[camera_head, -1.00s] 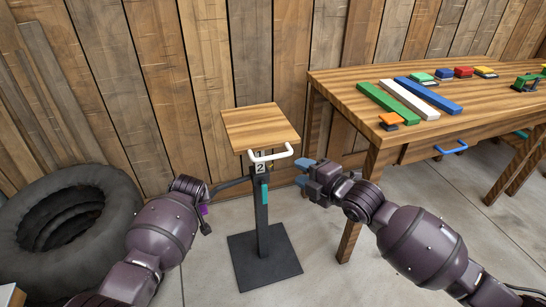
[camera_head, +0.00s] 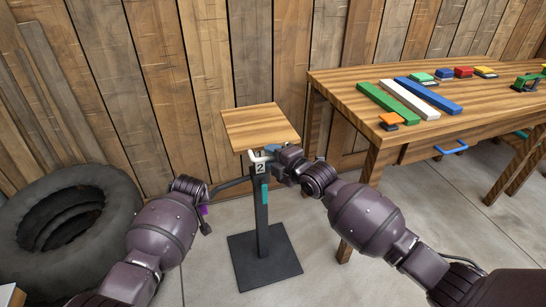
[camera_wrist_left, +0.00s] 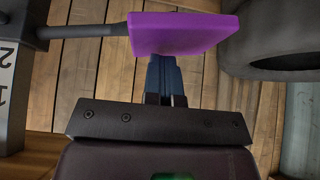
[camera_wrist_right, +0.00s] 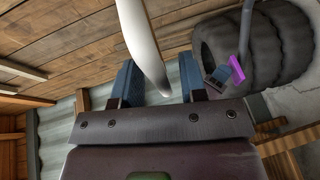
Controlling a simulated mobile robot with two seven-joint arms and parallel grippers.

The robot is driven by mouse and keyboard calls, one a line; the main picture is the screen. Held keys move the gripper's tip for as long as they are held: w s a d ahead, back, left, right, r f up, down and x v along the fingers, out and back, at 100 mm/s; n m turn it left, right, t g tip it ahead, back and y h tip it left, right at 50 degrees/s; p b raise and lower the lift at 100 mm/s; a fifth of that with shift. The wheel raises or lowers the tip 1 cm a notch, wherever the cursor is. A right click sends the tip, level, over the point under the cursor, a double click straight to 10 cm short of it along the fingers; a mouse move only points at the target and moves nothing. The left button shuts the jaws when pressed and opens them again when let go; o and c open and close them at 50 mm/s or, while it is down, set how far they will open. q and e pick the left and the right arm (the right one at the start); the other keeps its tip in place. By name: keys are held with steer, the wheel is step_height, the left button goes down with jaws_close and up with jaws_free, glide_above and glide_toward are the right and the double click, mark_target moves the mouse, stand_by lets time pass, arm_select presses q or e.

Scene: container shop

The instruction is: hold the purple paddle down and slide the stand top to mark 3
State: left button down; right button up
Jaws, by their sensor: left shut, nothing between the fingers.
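The stand has a square wooden top (camera_head: 260,124) on a dark column, with a white handle (camera_head: 258,157) under its front edge. A label reading 2 (camera_head: 260,168) shows below the handle. The purple paddle (camera_wrist_left: 183,34) fills the upper left wrist view on its dark lever; in the head view only a sliver (camera_head: 204,211) shows. My left gripper (camera_wrist_left: 166,72) is shut and empty, its fingertips at the paddle's face; contact is hard to tell. My right gripper (camera_wrist_right: 160,82) is open at the right end of the white handle (camera_wrist_right: 143,45), which reaches between its fingers.
The stand rests on a black base plate (camera_head: 264,258). A wooden bench (camera_head: 335,84) at right holds green, white and blue bars and several small coloured blocks. Black tyres (camera_head: 120,205) lie at left by the plank wall. Grey floor is open in front.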

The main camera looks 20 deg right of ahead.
arm_select(q)
steer(key=shift+f, duration=0.15)
arm_select(e)
steer(key=shift+f, duration=0.1)
jaws_close()
steer(key=shift+r, duration=3.1)
jaws_free()
steer(key=shift+f, duration=0.1)
steer(key=v, duration=1.2)
